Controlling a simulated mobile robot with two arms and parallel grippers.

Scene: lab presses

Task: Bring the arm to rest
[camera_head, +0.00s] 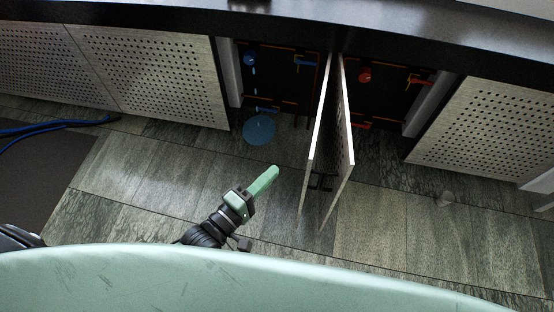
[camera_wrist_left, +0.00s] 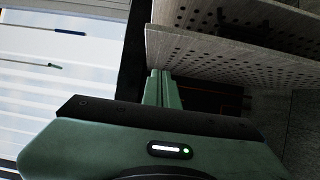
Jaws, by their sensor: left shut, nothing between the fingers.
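My left gripper (camera_head: 272,172) shows in the head view with its green fingers together and nothing between them. It is over the wooden floor, in front of the open cabinet and to the left of the open doors. In the left wrist view its fingers (camera_wrist_left: 158,88) point toward a perforated door panel (camera_wrist_left: 215,55). My right gripper is in neither view.
Two open cabinet doors (camera_head: 318,140) stick out to the right of my gripper. Inside the cabinet are a blue valve (camera_head: 250,59) and a red valve (camera_head: 365,75). A blue puddle (camera_head: 259,129) lies on the floor. A blue cable (camera_head: 50,127) lies at left. The floor at right is mostly clear.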

